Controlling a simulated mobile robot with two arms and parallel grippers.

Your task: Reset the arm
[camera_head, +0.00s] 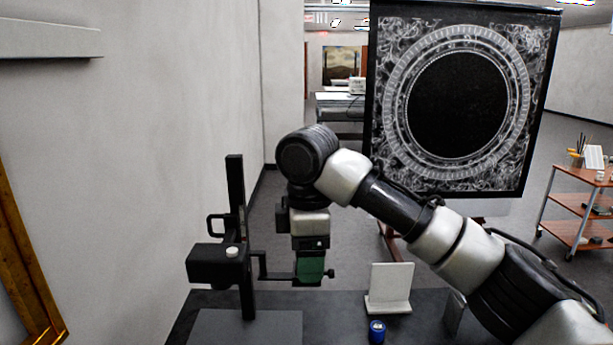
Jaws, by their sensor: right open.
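My right arm comes in from the right, bends at a black joint, and hangs down to its gripper (310,250). The right gripper points down over the table, directly above or at a small green block (310,268). Its fingertips are hard to make out, and I cannot tell whether they touch the block. The block appears to be on the side arm of a black stand (237,200) with an upright column. My left gripper is not in view.
The dark table (345,310) carries a white angled holder (390,288) and a blue jar (377,331). A large black ornate panel (385,150) stands behind my arm. A wooden cart (570,201) is at right. A wall and gilt frame (30,290) are at left.

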